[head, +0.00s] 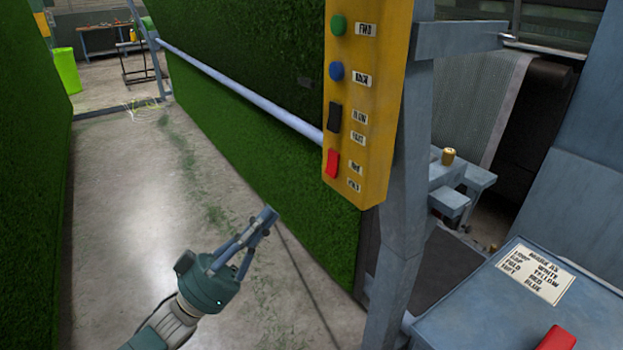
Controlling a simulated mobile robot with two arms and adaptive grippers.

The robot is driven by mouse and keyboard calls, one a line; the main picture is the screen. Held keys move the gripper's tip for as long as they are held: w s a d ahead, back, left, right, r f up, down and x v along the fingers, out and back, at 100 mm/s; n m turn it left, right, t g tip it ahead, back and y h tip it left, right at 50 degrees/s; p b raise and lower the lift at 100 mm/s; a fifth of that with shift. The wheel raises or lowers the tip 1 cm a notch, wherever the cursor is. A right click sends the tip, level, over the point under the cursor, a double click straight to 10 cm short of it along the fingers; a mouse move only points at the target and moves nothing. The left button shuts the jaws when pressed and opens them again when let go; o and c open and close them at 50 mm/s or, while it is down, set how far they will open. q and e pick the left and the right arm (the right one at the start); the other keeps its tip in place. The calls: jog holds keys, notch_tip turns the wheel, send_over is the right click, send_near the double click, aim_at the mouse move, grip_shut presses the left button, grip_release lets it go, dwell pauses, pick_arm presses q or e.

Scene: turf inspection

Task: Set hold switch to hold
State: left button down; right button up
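A yellow control box (372,95) hangs on a grey post in the upper middle of the head view. A red rocker switch (332,163) is at its lower end, beside two small labels whose lettering is hard to read; the lower one may say hold. Which way the rocker is tipped I cannot tell. My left gripper (267,217) is below and left of the box, clear of it. Its fingers meet at the tips, with nothing seen between them. My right gripper is out of view.
Above the red switch are a black rocker (334,117), a blue button (336,71) and a green button (338,25). A pale rail (245,95) runs along the green turf up to the box. A blue-grey cabinet (480,310) with a label card (537,271) stands at lower right.

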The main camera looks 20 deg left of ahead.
aim_at(329, 165)
pick_arm(q)
jog(key=w+d+r+p, duration=0.1)
jog(key=w+d, duration=0.1)
jog(key=w+d+r+p, duration=0.1)
jog(key=w+d+r, duration=0.1)
jog(key=w, duration=0.1)
jog(key=w+d+r+p, duration=0.1)
jog(key=w+d, duration=0.1)
jog(key=w, duration=0.1)
jog(key=shift+w+d+r+p, duration=0.2)
jog(key=shift+r+p, duration=0.1)
jog(key=b, duration=0.2)
jog(key=f+t+b, duration=0.1)
jog(key=b, duration=0.2)
jog(key=shift+w+d+f+h, duration=0.25)
jog(key=shift+w+d+h, duration=0.05)
jog(key=shift+w, duration=0.05)
jog(key=shift+w+r+p, duration=0.15)
jog(key=shift+r+p, duration=0.25)
jog(key=shift+r, duration=0.05)
jog(key=shift+s+a+f, duration=0.15)
jog(key=shift+s, duration=0.15)
jog(key=v, duration=1.1)
jog(key=shift+f, duration=0.3)
